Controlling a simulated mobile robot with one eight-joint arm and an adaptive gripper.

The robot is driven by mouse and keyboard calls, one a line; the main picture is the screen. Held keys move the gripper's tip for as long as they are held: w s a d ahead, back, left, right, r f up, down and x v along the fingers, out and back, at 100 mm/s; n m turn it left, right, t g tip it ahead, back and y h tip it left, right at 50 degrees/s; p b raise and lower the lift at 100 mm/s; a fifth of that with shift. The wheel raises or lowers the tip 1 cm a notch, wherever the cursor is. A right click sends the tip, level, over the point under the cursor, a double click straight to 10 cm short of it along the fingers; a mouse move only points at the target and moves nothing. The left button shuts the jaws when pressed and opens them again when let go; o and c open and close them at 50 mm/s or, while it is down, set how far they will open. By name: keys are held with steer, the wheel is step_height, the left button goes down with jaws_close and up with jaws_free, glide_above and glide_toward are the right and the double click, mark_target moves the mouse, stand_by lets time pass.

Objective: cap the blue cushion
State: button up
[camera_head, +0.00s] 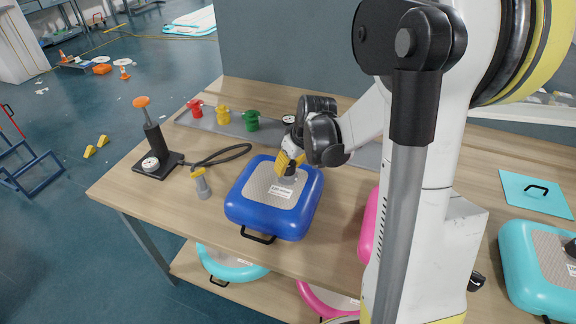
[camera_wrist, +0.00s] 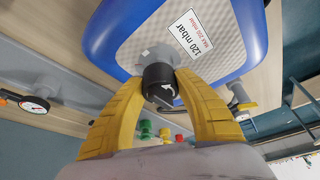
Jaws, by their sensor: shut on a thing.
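The blue cushion (camera_head: 236,205) lies flat on the wooden table, with a grey textured top and a black handle at its front. It fills the top of the wrist view (camera_wrist: 102,40), where its label reads 120 mbar. My gripper (camera_wrist: 160,84) has its yellow fingers shut around a black cap (camera_wrist: 158,92) with a white arrow on its face. The cap sits at the grey valve (camera_wrist: 157,57) of the cushion and lines up with it. I cannot tell whether it is seated. In the head view my gripper (camera_head: 290,168) is over the cushion's far right part.
A black stand with an orange knob and gauge (camera_head: 150,162) and a grey-yellow fitting (camera_head: 201,184) stand left of the cushion. Red (camera_head: 195,109), yellow (camera_head: 222,115) and green (camera_head: 251,121) fittings line the rear strip. A pink cushion (camera_head: 368,228) and turquoise cushion (camera_head: 520,270) are right.

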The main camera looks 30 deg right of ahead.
steer(key=shift+f+b, duration=1)
steer(key=shift+f, duration=0.25)
steer(key=n+y, duration=0.1)
steer(key=n, duration=0.2)
steer(key=shift+d+n+g+b, duration=0.1)
steer(key=shift+n+g+b, duration=0.2)
steer(key=shift+n, duration=0.1)
steer(key=shift+n+y, duration=0.4)
steer(key=shift+n, duration=0.3)
steer(key=shift+n+g+y, duration=0.4)
steer(key=shift+n, duration=0.7)
steer(key=n, duration=0.2)
steer(key=shift+n+g+y+b, duration=0.3)
steer(key=shift+g+y, duration=0.1)
steer(key=shift+n, duration=0.3)
